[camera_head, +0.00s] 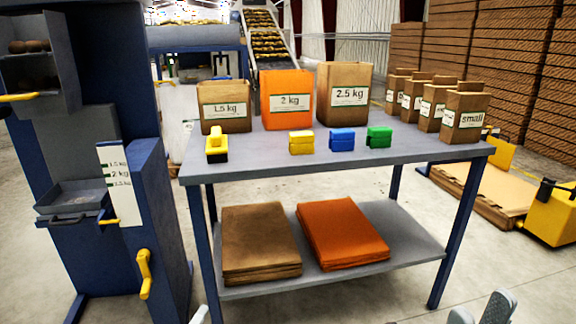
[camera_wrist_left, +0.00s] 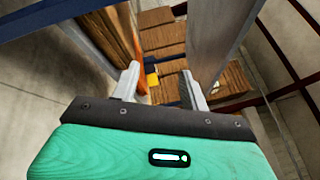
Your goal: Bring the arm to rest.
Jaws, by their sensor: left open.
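My left gripper (camera_wrist_left: 160,88) is open in the left wrist view, its two pale fingers apart with nothing held between them. In the head view only a grey tip of it (camera_head: 200,315) shows at the bottom edge, in front of the table's left leg. My right gripper (camera_head: 479,311) shows at the bottom right edge of the head view. Its pale fingertips stand apart and nothing is seen between them; the rest of it is out of frame. Both grippers are low and in front of the table (camera_head: 340,160), apart from the things on it.
On the table stand bags marked 1.5 kg (camera_head: 225,118), 2 kg (camera_head: 286,82) and 2.5 kg (camera_head: 343,75), several small bags (camera_head: 464,98) and coloured blocks (camera_head: 342,140). Flat sacks (camera_head: 262,240) lie on its shelf. A blue machine (camera_head: 150,190) is left, a yellow pallet truck (camera_head: 553,212) right.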

